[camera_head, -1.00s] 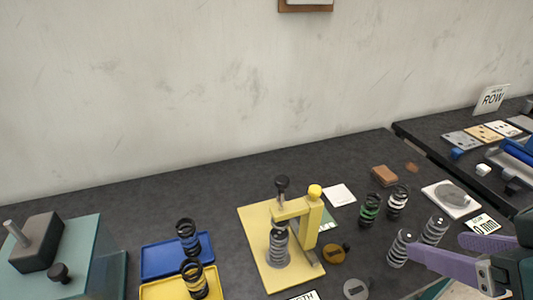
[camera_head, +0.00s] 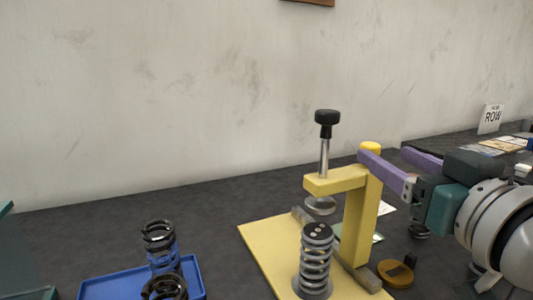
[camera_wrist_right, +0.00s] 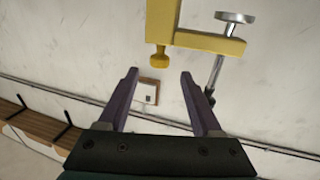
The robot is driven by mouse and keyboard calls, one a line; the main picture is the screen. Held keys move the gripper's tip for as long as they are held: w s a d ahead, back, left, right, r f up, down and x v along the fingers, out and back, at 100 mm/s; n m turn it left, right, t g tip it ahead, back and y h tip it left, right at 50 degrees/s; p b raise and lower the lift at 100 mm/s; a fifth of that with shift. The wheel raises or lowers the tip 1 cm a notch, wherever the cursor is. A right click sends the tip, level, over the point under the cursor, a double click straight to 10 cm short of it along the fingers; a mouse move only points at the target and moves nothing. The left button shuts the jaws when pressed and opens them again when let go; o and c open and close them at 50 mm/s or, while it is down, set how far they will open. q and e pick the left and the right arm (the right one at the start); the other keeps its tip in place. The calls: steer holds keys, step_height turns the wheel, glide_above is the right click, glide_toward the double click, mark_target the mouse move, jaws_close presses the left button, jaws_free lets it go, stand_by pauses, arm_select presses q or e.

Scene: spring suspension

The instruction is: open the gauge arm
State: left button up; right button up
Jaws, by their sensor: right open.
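The yellow gauge arm (camera_head: 336,181) extends left from the top of its upright post (camera_head: 360,225), with a round yellow knob (camera_head: 371,147) on top. A black-knobbed plunger (camera_head: 326,122) passes through the arm's free end, its pad (camera_head: 320,206) above a grey coil spring (camera_head: 315,262) on the yellow base. My right gripper (camera_head: 387,153) is open beside the post top, fingers at the knob. In the right wrist view, the yellow knob (camera_wrist_right: 160,57) lies just beyond and between the open fingertips (camera_wrist_right: 158,76); I see no contact there. My left gripper is out of view.
A blue tray (camera_head: 195,278) with black springs stands at the left front. A brown round piece (camera_head: 396,273) lies right of the base. My right forearm covers much of the right side. The wall (camera_head: 180,100) rises behind the table.

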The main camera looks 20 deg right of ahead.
mark_target(365, 142)
steer(key=w, duration=0.3)
steer(key=w+d, duration=0.1)
steer(key=w, duration=0.5)
steer(key=shift+d, duration=0.4)
steer(key=shift+r, duration=0.1)
jaws_close()
stand_by(0.8)
